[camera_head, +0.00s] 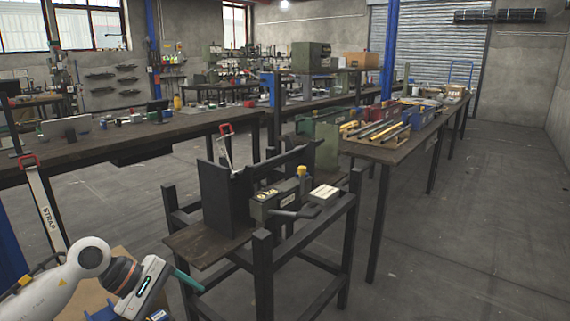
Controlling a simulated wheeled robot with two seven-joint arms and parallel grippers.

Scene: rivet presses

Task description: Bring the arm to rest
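My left arm comes in from the lower left corner, with a white forearm and an orange and dark wrist. My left gripper (188,280) is at the lower left, in front of the press stand and close to its near left corner in the picture. One teal finger shows, pointing right and slightly down. The other finger cannot be made out, so its opening is unclear. No object shows at the fingertip. My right arm and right gripper are not in view.
A dark metal stand (262,257) carries a press (276,205) and a small white-topped box (324,194). Long workbenches stand left (100,141) and right (384,151), the right one holding tools. Blue parts (103,314) lie below my gripper. Open floor (460,240) is at right.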

